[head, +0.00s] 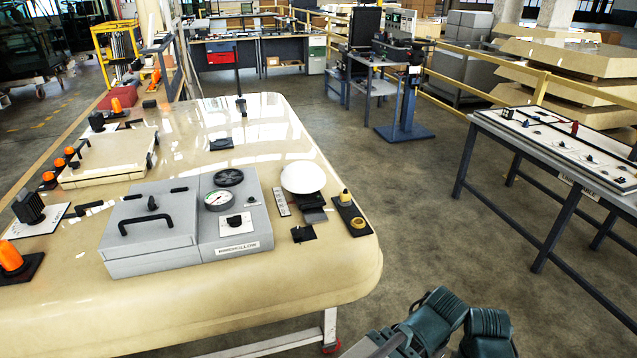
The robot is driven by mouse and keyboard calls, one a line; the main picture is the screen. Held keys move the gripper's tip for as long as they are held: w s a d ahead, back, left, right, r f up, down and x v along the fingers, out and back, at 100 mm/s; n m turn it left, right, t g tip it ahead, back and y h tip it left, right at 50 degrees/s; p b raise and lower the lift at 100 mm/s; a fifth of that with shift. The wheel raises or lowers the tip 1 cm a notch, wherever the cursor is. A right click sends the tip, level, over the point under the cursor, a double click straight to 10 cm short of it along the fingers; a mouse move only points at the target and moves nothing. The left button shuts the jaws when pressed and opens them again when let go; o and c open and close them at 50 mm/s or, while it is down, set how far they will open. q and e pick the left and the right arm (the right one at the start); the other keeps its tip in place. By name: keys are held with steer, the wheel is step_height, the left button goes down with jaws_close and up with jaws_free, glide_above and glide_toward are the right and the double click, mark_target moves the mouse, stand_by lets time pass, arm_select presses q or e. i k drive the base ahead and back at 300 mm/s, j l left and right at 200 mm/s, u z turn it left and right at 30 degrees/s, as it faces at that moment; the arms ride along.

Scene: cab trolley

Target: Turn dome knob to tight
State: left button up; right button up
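A white dome (303,177) sits on the right part of the glossy cream trolley top (300,275), with dark flat pieces (311,207) just in front of it. I cannot make out a knob on the dome or any "tight" mark. A small black knob (234,221) sits on a white plate on the grey panel (252,205), below a round gauge (218,201). Another dark knob (152,203) stands on the grey lid to the left. Neither gripper shows; only teal arm parts of mine appear at the bottom right, apart from the trolley.
A yellow-topped piece (345,196) on a black base stands by the trolley's right edge. Orange beacons (10,256) line the left side. A table with a white board (560,140) stands at the right. The floor between trolley and table is clear.

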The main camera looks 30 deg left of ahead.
mark_target(297, 232)
steer(key=u, duration=1.3)
